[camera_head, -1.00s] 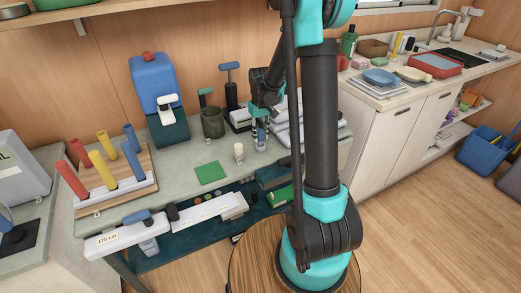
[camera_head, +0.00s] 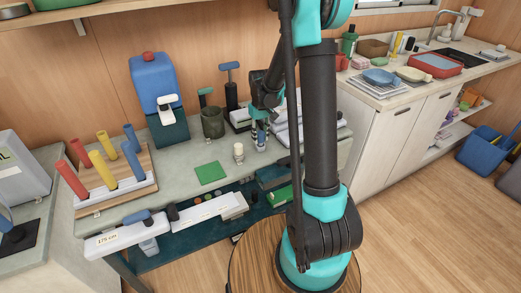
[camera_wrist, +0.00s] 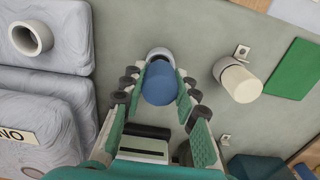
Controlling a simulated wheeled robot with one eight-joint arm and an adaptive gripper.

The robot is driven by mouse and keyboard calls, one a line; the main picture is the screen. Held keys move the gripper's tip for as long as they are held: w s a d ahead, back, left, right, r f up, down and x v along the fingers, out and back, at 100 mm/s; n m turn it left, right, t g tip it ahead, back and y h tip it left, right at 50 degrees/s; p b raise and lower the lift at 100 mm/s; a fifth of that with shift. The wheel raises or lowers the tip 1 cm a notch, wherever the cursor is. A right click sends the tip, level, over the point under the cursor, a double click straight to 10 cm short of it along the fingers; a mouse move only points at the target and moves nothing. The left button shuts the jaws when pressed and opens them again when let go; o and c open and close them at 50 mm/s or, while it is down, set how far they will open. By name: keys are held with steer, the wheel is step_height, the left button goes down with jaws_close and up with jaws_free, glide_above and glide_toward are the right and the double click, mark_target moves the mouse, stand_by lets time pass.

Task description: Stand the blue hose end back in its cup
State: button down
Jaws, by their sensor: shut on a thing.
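The blue hose end (camera_wrist: 158,84) is between the green-padded fingers of my gripper (camera_wrist: 159,92) in the wrist view, and my gripper is shut on it. A pale grey round cup (camera_wrist: 159,53) shows just beyond it, its rim partly hidden by the blue end. I cannot tell whether the blue end is inside the cup or above it. In the head view my gripper (camera_head: 258,137) points down over the grey bench, with the blue hose end (camera_head: 261,135) small and partly hidden between its fingers.
A cream cylinder (camera_wrist: 240,83) in a pale holder stands close to the right of the fingers. A green square (camera_head: 210,173) lies on the bench. Grey bundles (camera_wrist: 40,105) lie close on the left in the wrist view. A dark green pot (camera_head: 213,123) stands behind.

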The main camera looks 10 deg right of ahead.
mark_target(261, 133)
steer(key=shift+f, duration=1)
stand_by(0.8)
steer(key=c, duration=1.1)
jaws_free()
steer(key=shift+o, duration=0.2)
steer(key=shift+r, duration=0.1)
step_height(261, 133, up, 12)
steer(key=shift+f, duration=0.1)
steer(key=s+d+f+m+t, duration=0.1)
steer(key=s+d+f+t, duration=0.1)
steer(key=s, duration=1)
steer(key=s+d+f+m+t, duration=0.2)
steer(key=s+f, duration=0.2)
steer(key=s, duration=0.8)
steer(key=shift+s+d+f+m, duration=0.2)
steer(key=shift+s+d+m, duration=0.1)
steer(key=shift+d, duration=0.05)
